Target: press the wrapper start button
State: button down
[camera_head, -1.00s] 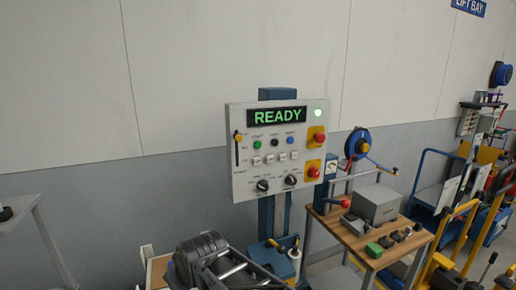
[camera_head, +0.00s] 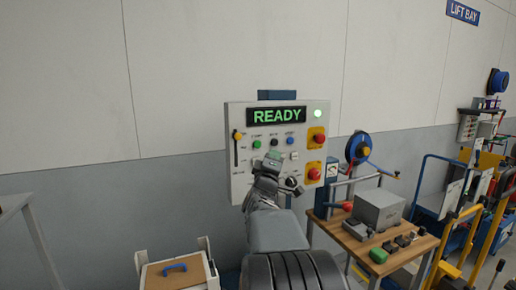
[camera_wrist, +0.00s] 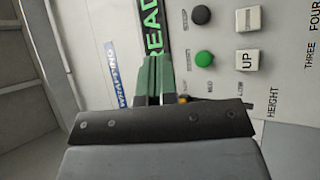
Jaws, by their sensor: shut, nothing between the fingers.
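The white control panel (camera_head: 238,180) stands on a blue post against the wall, with a lit green READY display (camera_head: 276,115). The green button (camera_head: 257,144) is at the left of the panel's upper row; in the wrist view it shows uncovered (camera_wrist: 204,58), though its label is too small to read surely. My gripper (camera_head: 272,157) is in front of the panel, just below and right of the green button, hiding some white buttons and a knob. In the wrist view its green fingers (camera_wrist: 154,75) are shut and empty, beside the green button. I cannot tell whether they touch the panel.
Close to the green button are a black button (camera_wrist: 201,15) and a white UP button (camera_wrist: 246,62). Two red buttons on yellow plates, the upper one (camera_head: 318,138), sit at the panel's right. A wooden workbench (camera_head: 352,237) with a grey box stands right of the panel.

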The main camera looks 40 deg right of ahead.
aim_at(257, 144)
jog(key=shift+r, duration=0.1)
dwell(0.3)
jog(key=shift+w+d+p, duration=0.55)
jog(key=shift+w+p, duration=0.15)
jog(key=shift+w, duration=0.65)
jog(key=shift+w+d+p, duration=0.6)
jog(key=shift+w+p, duration=0.05)
jog(key=shift+w, duration=0.7)
jog(key=shift+w+d+p, duration=0.55)
jog(key=shift+w+p, duration=0.15)
jog(key=shift+w, duration=0.65)
jog(key=shift+w, duration=0.1)
jog(key=shift+w+d, duration=0.15)
jog(key=shift+w, duration=0.15)
jog(key=shift+w+d+p, duration=0.2)
jog(key=shift+w+p, duration=0.1)
jog(key=shift+w, duration=0.15)
jog(key=shift+s+a, duration=0.1)
jog(key=shift+s, duration=0.05)
jog(key=shift+s+a+b, duration=0.25)
jog(key=shift+s+b, duration=0.4)
